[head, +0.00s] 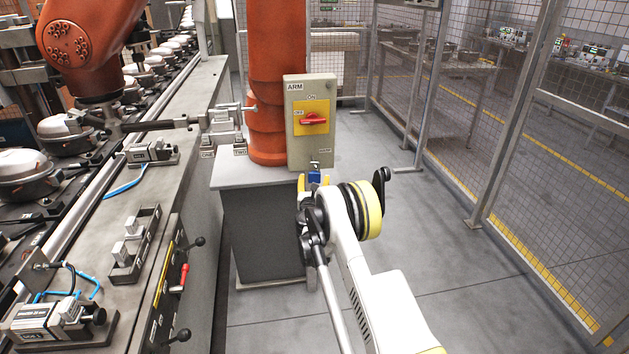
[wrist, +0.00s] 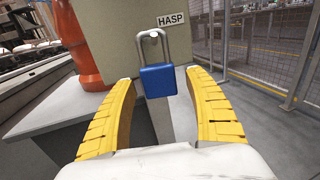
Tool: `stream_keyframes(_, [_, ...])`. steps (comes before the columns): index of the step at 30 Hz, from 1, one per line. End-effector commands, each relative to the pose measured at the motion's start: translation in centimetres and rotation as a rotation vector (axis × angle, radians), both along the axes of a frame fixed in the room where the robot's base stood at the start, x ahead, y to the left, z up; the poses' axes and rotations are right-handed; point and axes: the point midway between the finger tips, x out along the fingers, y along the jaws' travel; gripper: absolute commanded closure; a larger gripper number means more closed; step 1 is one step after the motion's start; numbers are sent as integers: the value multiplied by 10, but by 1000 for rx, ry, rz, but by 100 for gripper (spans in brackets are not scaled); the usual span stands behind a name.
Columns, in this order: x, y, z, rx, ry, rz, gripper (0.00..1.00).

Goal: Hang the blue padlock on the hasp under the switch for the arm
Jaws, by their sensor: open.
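The blue padlock (wrist: 157,83) hangs upright at the hasp (wrist: 154,34), below the switch box marked ARM (head: 311,130). In the wrist view its silver shackle passes around the hasp's small pale peg, beside the HASP label (wrist: 171,20). Whether the shackle is latched I cannot tell. My gripper (wrist: 160,77) is open, with one yellow finger on each side of the padlock body and a visible gap to each. In the head view the padlock (head: 314,177) is small and partly hidden by my gripper. The red switch handle (head: 314,119) sits on a yellow plate.
A conveyor with compressors (head: 25,172) runs along the left. Mesh fencing (head: 470,110) stands to the right. The floor between is clear.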

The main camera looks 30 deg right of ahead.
Motion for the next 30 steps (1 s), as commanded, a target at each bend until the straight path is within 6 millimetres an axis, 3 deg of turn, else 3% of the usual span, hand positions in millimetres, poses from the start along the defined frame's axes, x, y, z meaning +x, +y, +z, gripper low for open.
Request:
stream_keyframes(17, [-91,55,0,0,0,1,37])
stream_keyframes(26, [-101,61,3,10,-3,-1,37])
stream_keyframes(30, [-102,60,30,126,-42,-18,37])
